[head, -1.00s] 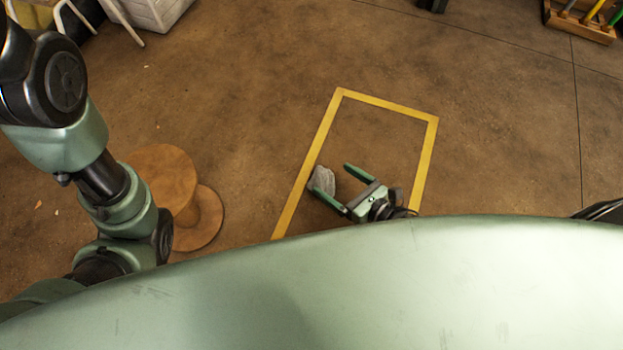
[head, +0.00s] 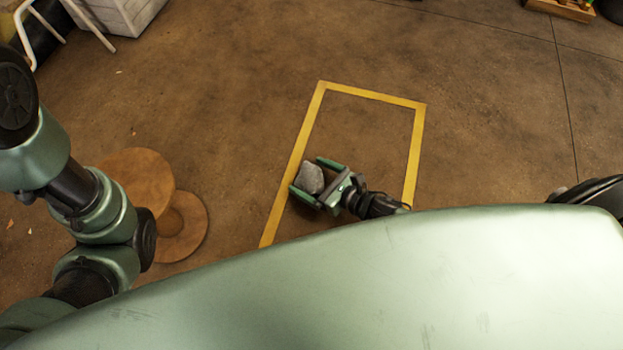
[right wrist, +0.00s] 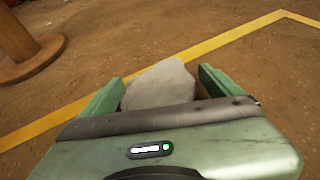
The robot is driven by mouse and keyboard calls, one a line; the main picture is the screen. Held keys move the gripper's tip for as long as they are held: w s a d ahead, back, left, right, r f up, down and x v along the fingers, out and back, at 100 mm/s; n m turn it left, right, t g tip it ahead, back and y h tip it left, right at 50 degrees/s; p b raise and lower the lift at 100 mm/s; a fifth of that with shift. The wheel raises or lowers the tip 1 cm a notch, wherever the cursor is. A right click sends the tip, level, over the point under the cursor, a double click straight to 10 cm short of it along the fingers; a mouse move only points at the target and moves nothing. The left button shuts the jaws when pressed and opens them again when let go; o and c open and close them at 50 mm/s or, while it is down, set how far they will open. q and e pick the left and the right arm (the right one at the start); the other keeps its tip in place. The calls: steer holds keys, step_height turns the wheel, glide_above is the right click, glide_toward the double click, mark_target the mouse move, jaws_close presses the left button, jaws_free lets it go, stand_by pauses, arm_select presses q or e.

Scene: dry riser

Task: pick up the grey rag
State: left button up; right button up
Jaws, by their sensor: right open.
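The grey rag (head: 311,178) is a small crumpled lump near the left strip of the yellow floor outline in the head view. My right gripper (head: 310,177) is open, with one green finger on each side of the rag. In the right wrist view the rag (right wrist: 160,86) shows between the two fingertips (right wrist: 162,88), and the gripper body hides its near part. A gap shows between the rag and the right finger there. My left arm is at the left of the head view, but its gripper is out of frame.
A yellow tape outline (head: 414,150) lies on the brown floor, clear inside beyond the gripper. A wooden spool (head: 140,180) stands to the left, also in the right wrist view (right wrist: 15,40). A white crate (head: 125,12) and a wooden rack (head: 562,9) are at the far edge.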

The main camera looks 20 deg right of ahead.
steer(key=c, duration=1.4)
steer(key=shift+r, duration=0.1)
steer(key=shift+c, duration=0.2)
